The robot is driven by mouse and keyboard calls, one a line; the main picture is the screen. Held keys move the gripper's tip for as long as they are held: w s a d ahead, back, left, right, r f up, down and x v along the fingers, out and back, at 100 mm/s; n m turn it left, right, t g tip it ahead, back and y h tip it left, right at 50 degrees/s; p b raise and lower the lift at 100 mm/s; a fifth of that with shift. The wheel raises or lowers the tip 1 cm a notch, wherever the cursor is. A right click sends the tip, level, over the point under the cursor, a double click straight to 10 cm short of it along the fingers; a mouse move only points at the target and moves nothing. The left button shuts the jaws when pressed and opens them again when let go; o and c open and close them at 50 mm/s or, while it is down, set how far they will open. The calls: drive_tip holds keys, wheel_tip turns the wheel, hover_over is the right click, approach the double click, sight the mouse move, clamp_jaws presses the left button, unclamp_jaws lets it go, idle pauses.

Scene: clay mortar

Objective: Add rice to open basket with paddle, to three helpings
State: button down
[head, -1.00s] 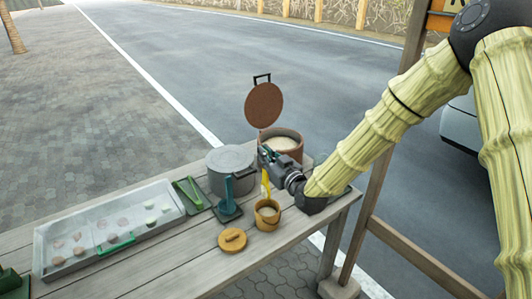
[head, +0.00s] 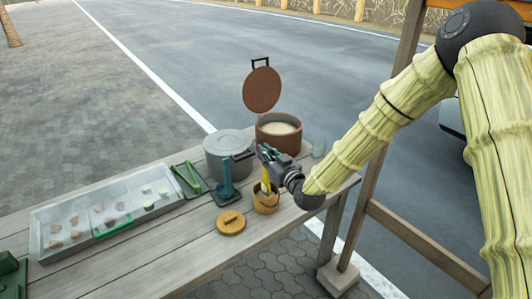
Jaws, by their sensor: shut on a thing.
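My gripper (head: 264,152) is shut on the yellow paddle (head: 266,180), which points down into the small open basket (head: 266,203). The paddle's lower end is at the basket's mouth, and I cannot tell how deep it reaches. The basket's round lid (head: 231,222) lies on the table just left of it. The brown rice tub (head: 279,140) stands behind my gripper with its round lid (head: 262,89) raised, and pale rice (head: 279,128) shows inside. The amount of rice in the basket is too small to make out.
A grey lidded pot (head: 229,152) and a teal upright stand (head: 226,188) are left of my gripper. Green tongs (head: 192,178) lie beside a partitioned tray (head: 108,238) of food pieces. A clear glass (head: 319,148) stands right of the tub. The table's front (head: 190,265) is bare.

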drive_tip(key=shift+f+b, duration=1.55)
drive_tip(key=shift+f, duration=0.95)
drive_tip(key=shift+f+b, duration=0.35)
drive_tip(key=shift+f, duration=0.1)
drive_tip(key=shift+r+p, duration=2.9)
drive_tip(key=shift+r, duration=3.65)
drive_tip(key=shift+w+r+p, duration=0.1)
drive_tip(key=shift+r+p, duration=0.1)
drive_tip(key=shift+p, duration=2.55)
drive_tip(key=p, duration=0.4)
drive_tip(key=shift+f+p, duration=0.2)
drive_tip(key=shift+p, duration=0.4)
drive_tip(key=shift+f, duration=0.2)
